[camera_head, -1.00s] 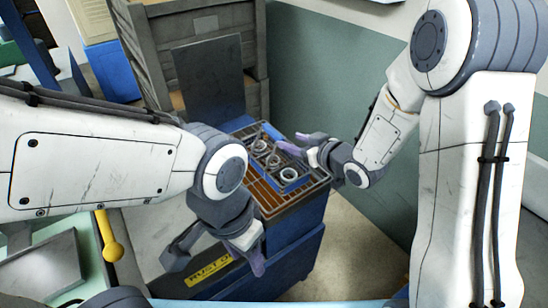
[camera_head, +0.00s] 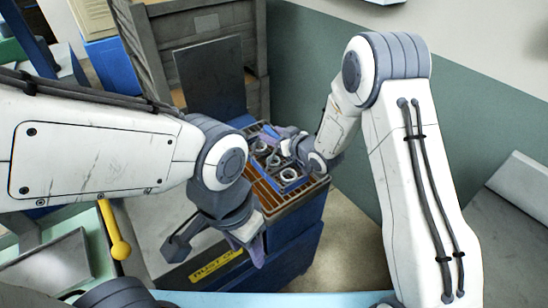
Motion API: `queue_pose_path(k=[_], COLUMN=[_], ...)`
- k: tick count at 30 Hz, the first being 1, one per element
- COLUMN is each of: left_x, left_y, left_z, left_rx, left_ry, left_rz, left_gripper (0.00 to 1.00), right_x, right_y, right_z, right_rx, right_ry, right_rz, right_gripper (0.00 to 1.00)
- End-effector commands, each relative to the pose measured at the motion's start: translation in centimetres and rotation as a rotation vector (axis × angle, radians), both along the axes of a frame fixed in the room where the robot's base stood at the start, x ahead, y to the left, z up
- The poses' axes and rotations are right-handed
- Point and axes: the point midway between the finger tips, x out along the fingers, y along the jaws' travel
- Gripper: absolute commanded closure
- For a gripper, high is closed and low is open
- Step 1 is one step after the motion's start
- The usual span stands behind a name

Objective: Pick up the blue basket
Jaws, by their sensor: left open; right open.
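The blue basket (camera_head: 291,185) sits on the slatted top of a dark blue cabinet near the middle of the head view. Several metal rings lie in it, one pale ring (camera_head: 288,175) showing clearly. My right gripper (camera_head: 270,134) is open at the basket's far side, over its back edge; whether it touches the basket I cannot tell. My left gripper (camera_head: 258,250) is open and empty, low in front of the cabinet, apart from the basket. My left arm hides the basket's left surroundings.
The slatted cabinet top (camera_head: 304,193) bears the basket. A grey upright panel (camera_head: 210,78) and a large crate-like frame (camera_head: 146,50) stand behind. A green wall (camera_head: 350,190) is at the right.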

Motion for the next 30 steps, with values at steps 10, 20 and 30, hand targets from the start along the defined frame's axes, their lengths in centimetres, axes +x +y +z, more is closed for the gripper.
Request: queue_pose_path(k=[10, 20, 30], left_x=[-0.01, -0.01, -0.01], left_y=[0.00, 0.00, 0.00], left_z=[-0.06, -0.05, -0.05], left_rx=[0.000, 0.000, 0.000], left_ry=[0.000, 0.000, 0.000], left_rz=[0.000, 0.000, 0.000], left_gripper=[0.50, 0.50, 0.50], right_x=[-0.02, -0.01, 0.00], right_y=[-0.05, -0.10, -0.10], right_z=[-0.01, 0.02, 0.04], right_rx=[0.000, 0.000, 0.001], right_ry=[0.000, 0.000, -0.001], right_rz=[0.000, -0.001, -0.002], right_gripper=[1.00, 1.00, 1.00])
